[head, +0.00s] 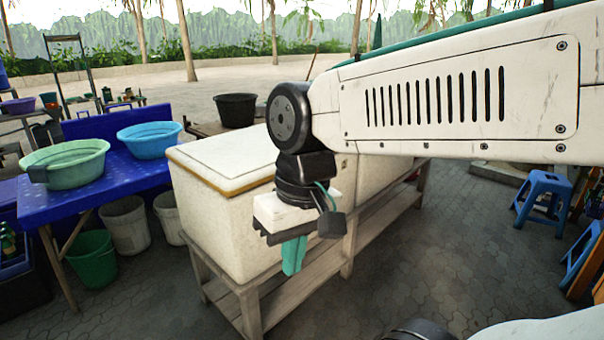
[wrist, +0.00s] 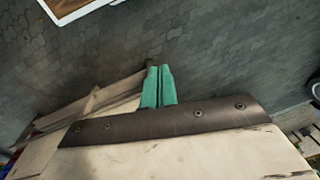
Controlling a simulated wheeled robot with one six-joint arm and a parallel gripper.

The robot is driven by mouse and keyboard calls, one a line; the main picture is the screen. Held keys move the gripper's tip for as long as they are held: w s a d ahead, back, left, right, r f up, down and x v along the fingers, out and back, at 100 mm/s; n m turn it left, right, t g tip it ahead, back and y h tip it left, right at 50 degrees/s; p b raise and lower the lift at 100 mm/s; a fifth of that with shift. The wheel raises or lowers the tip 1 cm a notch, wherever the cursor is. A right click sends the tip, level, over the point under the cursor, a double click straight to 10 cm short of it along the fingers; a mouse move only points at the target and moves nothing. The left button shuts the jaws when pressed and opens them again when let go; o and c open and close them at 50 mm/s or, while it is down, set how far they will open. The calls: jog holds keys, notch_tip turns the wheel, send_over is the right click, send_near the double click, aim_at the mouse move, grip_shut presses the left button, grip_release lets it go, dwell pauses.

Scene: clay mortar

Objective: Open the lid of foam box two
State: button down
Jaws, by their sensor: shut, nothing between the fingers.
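A white foam box (head: 225,215) stands on a wooden stand in the head view. Its pale lid (head: 230,150), with a yellow-brown band along the edge, lies shut on top. A second white foam box (head: 372,172) stands behind and to the right, mostly hidden by my arm, so its lid cannot be made out. No label shows which is box two. My gripper (head: 292,255) points down in front of the first box's right side, with its teal fingers together and empty. The fingers also show in the wrist view (wrist: 158,86), over paving.
The wooden stand (head: 249,312) carries the boxes; part shows in the wrist view (wrist: 108,92). A blue table (head: 85,205) with a green basin (head: 65,162) and a blue basin (head: 149,139) is at left. Blue stools (head: 543,190) stand right. Paving in front is clear.

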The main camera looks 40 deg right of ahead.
jog(key=w+d+m+t+y, duration=0.1)
jog(key=w+d+m+y, duration=0.2)
jog(key=w, duration=0.5)
jog(key=w+d+m+t+y, duration=0.15)
jog(key=w+m+y, duration=0.3)
jog(key=w, duration=0.45)
jog(key=w+d+m+y, duration=0.2)
jog(key=w+m, duration=0.3)
jog(key=w, duration=0.3)
jog(key=w+d+f+m+t, duration=0.3)
jog(key=w+d+m+t, duration=0.1)
jog(key=d, duration=0.5)
jog(key=w+d+f+m+t, duration=0.3)
jog(key=w+d+f, duration=0.1)
jog(key=d, duration=0.5)
jog(key=w+d+f+m+t, duration=0.3)
jog(key=w+d+m+t, duration=0.1)
jog(key=d, duration=0.5)
jog(key=s+d+f+m+t+h, duration=0.25)
jog(key=d+f+m+h, duration=0.35)
jog(key=d, duration=0.5)
jog(key=s+d+f+m+t+h, duration=0.2)
jog(key=d+f+m+t+h, duration=0.15)
jog(key=d+f, duration=0.5)
jog(key=w+r+m, duration=0.1)
jog(key=w+r, duration=0.5)
jog(key=w, duration=0.5)
jog(key=shift+w+d+r, duration=0.2)
jog(key=shift+d+r, duration=0.15)
